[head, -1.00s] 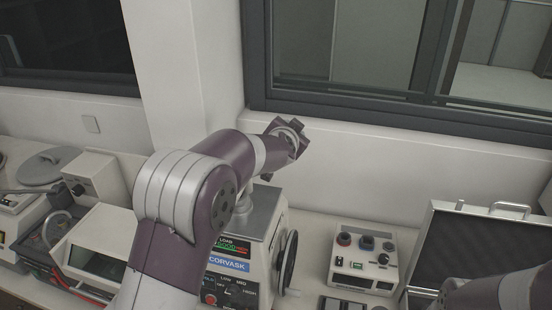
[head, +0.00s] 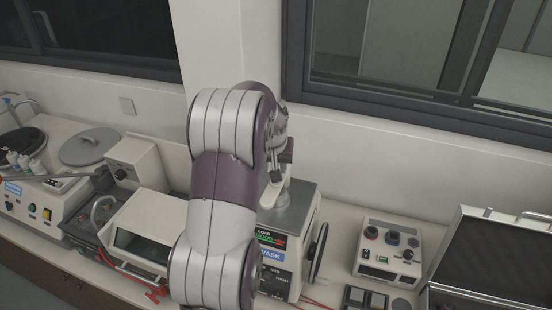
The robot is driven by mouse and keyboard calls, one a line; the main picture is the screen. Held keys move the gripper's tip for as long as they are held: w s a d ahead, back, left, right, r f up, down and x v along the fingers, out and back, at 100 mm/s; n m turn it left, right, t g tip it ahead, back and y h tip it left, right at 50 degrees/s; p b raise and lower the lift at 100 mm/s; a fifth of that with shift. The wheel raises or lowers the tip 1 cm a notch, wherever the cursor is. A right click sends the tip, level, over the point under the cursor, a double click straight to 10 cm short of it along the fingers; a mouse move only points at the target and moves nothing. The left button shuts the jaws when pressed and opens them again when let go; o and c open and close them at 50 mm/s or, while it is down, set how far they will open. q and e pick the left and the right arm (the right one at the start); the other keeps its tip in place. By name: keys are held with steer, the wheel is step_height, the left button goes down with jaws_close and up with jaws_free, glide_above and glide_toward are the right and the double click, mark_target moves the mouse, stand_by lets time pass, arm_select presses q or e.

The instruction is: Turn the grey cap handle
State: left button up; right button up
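The mounting press (head: 297,228), a light box with a lit LOAD display, stands right of my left arm. On its top sits a grey cap (head: 293,205), with a light grey handle piece (head: 276,190) rising from it. My arm hides the left side of the press and part of the cap. My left gripper (head: 282,158) is above the cap handle, dark and mostly hidden behind my own wrist. Whether it touches the handle or how far its fingers are apart does not show. My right gripper is not in view.
A black handwheel (head: 318,252) is on the press's right side. A small control box (head: 387,252) and an open case (head: 490,255) stand further right. A white machine (head: 140,228) and a round grey lid (head: 90,146) are at left. The wall is close behind.

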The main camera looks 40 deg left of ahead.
arm_select(q)
steer(key=shift+w+a+f, duration=0.1)
steer(key=shift+a+f, duration=0.05)
steer(key=shift+f, duration=0.4)
steer(key=shift+w+f, duration=0.1)
steer(key=c, duration=0.7)
jaws_close()
